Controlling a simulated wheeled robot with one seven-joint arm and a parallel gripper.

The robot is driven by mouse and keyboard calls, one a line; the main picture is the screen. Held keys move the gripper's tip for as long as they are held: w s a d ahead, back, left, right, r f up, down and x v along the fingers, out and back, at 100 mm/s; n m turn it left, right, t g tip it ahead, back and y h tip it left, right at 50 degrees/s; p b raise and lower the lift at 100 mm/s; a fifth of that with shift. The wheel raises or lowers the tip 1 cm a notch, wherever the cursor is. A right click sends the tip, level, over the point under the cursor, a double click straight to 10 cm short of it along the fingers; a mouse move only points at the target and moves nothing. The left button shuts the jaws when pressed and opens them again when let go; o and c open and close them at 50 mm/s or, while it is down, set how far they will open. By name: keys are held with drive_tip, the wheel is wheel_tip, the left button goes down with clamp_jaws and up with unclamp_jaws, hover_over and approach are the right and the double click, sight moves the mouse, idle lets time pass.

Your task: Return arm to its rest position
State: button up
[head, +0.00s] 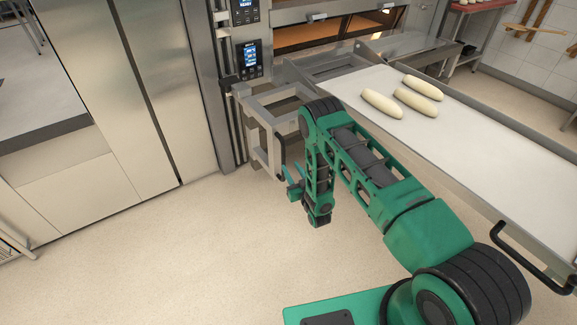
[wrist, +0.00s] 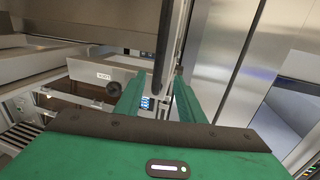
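My green arm (head: 375,170) reaches out from the bottom right and bends down at its far end. My gripper (head: 292,182) hangs low beside the loader's metal frame, its fingers pointing left, above the pale floor. In the wrist view my gripper (wrist: 158,88) shows two green fingers apart, with nothing held between them. The gap shows the oven front and a small lit display behind.
A loader with a white belt (head: 480,135) lies right of my arm, bearing three pale dough loaves (head: 414,101). Its metal frame (head: 262,128) stands close to my gripper. An oven control panel (head: 249,58) is behind. The floor (head: 180,255) at left is clear.

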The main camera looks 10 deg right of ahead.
drive_tip(key=shift+s, duration=0.2)
idle(0.4)
drive_tip(key=w+d+r+m+g+h, duration=0.1)
drive_tip(key=w+d+r+g+h, duration=0.4)
drive_tip(key=d+r, duration=0.75)
drive_tip(key=s+d+r+m+g+h, duration=0.1)
drive_tip(key=s+d+r+g, duration=0.1)
drive_tip(key=s+d+r, duration=0.45)
drive_tip(key=s+d+r+m+g, duration=0.2)
drive_tip(key=s+d+r, duration=0.15)
drive_tip(key=r, duration=0.55)
drive_tip(key=s+d+r+m+g, duration=0.1)
drive_tip(key=s+d+r+g, duration=0.15)
drive_tip(key=s, duration=0.55)
drive_tip(key=s+d+r+m+g, duration=0.1)
drive_tip(key=s+r, duration=0.3)
drive_tip(key=s, duration=0.3)
drive_tip(key=s+d+r+g, duration=0.1)
drive_tip(key=s+d+r, duration=0.15)
drive_tip(key=s, duration=0.55)
drive_tip(key=s+a+r+m+g+y, duration=0.1)
drive_tip(key=s+a+r+g, duration=0.1)
drive_tip(key=s, duration=1)
drive_tip(key=s+a+r+m+g+y, duration=0.1)
drive_tip(key=s+a+r+g, duration=0.1)
drive_tip(key=s, duration=1)
drive_tip(key=shift+a+r+m+y, duration=0.15)
drive_tip(key=shift+a+m+y, duration=0.2)
drive_tip(key=shift+a, duration=0.4)
